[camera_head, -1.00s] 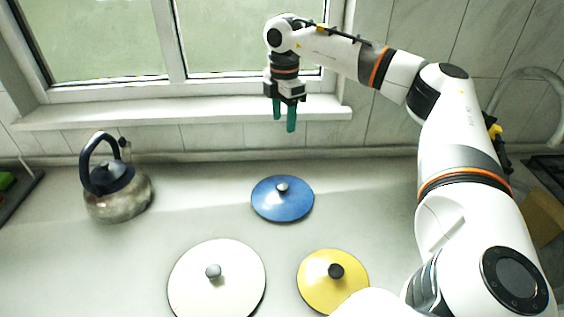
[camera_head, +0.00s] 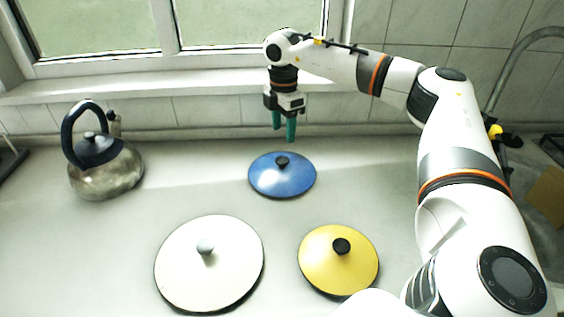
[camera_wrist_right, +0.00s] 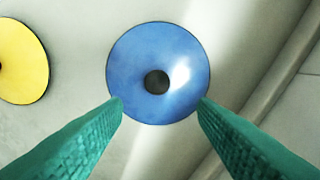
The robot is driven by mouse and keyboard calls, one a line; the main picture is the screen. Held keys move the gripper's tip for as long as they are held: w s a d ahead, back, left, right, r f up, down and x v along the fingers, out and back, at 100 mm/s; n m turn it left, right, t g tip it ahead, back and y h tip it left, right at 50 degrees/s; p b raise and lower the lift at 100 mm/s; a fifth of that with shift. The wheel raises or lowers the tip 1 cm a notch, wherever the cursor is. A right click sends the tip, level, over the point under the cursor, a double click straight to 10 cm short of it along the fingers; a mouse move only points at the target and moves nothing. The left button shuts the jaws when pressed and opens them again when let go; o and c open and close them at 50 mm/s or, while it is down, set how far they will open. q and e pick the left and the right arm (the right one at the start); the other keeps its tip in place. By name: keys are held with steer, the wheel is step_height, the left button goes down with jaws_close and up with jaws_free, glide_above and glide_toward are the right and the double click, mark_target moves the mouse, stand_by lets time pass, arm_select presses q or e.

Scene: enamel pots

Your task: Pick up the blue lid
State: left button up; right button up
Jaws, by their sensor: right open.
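The blue lid (camera_head: 281,180) lies flat on the counter, its dark round knob (camera_head: 282,161) facing up. In the right wrist view the blue lid (camera_wrist_right: 135,65) sits between the green fingers, and its knob (camera_wrist_right: 157,82) shows near the middle. My right gripper (camera_head: 284,138) points down above the lid, with its green fingers apart and nothing between them. It also shows in the right wrist view (camera_wrist_right: 160,106). The fingertips appear above the lid and clear of the knob. My left gripper is in neither view.
A white lid (camera_head: 200,275) and a yellow lid (camera_head: 340,272) lie nearer on the counter. A kettle (camera_head: 106,175) with a dark handle stands at the left. The tiled wall (camera_head: 215,112) and windowsill (camera_head: 130,88) are close behind. The counter left of the white lid is clear.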

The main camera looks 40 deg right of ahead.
mark_target(282, 160)
step_height(282, 160, down, 4)
steer(key=shift+r, duration=0.1)
steer(key=f, duration=0.3)
steer(key=f+p, duration=0.1)
steer(key=shift+s+a+f, duration=0.1)
steer(key=shift+a+f, duration=0.25)
steer(key=shift+f, duration=0.55)
steer(key=shift+r, duration=0.1)
steer(key=c, duration=0.9)
